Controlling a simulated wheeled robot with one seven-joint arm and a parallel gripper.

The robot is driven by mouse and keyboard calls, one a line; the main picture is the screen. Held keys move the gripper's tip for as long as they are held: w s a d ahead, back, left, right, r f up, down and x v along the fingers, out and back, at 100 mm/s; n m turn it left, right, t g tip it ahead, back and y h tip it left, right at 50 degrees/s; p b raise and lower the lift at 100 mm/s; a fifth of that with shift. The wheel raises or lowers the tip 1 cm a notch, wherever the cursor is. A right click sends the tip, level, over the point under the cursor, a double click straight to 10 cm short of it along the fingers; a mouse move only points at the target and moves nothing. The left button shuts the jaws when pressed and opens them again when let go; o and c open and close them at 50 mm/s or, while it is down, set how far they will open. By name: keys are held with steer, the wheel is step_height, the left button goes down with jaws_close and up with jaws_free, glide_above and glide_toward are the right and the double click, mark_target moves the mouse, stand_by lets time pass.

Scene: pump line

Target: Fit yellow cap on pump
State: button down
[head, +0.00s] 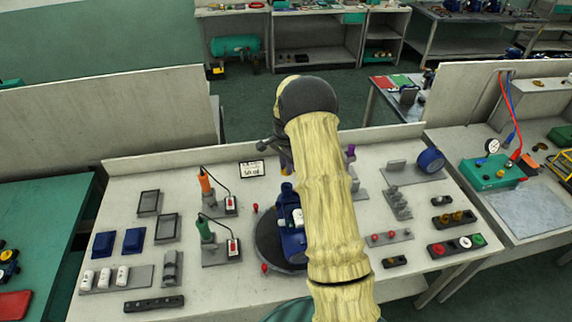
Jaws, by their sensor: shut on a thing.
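The blue pump (291,222) stands on a dark round plate (264,236) at the middle of the bench, its right side hidden behind my arm. A white label or part shows on its side. My arm rises in front of it and bends at the top. Only a small grey part near my wrist shows left of the arm, above the pump. My jaws and anything in them are hidden behind the arm. I cannot make out the yellow cap for certain. A black tray (440,254) at the right holds red, white and green caps; a tray behind it holds gold-coloured pieces (457,217).
At the left stand an orange-handled tool (205,183), a green-handled tool (206,229), blue blocks (134,239) and white bottles (104,277). Small red pieces (264,268) lie around the plate. A blue cylinder (431,160) stands at the back right. A low wall closes the bench's back.

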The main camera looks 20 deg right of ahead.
steer(key=shift+s+f+b, duration=0.1)
steer(key=shift+f+b, duration=1.35)
steer(key=shift+f, duration=1.6)
steer(key=shift+d, duration=0.15)
steer(key=shift+s, duration=0.15)
steer(key=shift+a, duration=0.2)
steer(key=shift+w+d, duration=0.15)
steer(key=shift+w, duration=0.1)
